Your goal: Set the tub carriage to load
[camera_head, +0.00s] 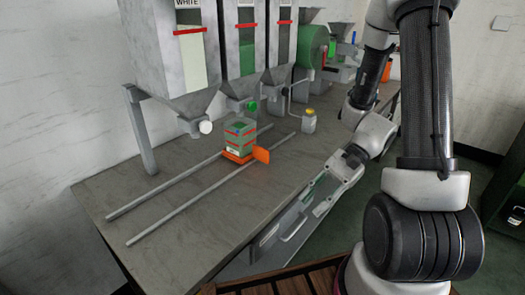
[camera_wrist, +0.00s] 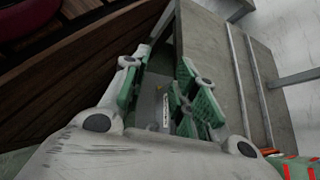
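The tub carriage is an orange base (camera_head: 238,157) with an upright orange tab (camera_head: 262,154), sitting between two rails (camera_head: 200,202) on the grey table. A green tub with red bands (camera_head: 239,136) stands on it, in front of the middle hopper with the green knob. In the wrist view, part of the tub (camera_wrist: 298,168) and an orange edge show at the lower right. My gripper (camera_head: 310,203) is right of and nearer than the carriage, past the table's front edge. In the wrist view my gripper (camera_wrist: 165,60) is open, its green-padded fingers apart with nothing held between them.
A hopper labelled WHITE (camera_head: 186,55) with a white knob (camera_head: 205,127) stands at the left, with more hoppers beside it. A small yellow-capped bottle (camera_head: 309,122) and a green machine (camera_head: 312,45) are farther right. The rails' left stretch is clear.

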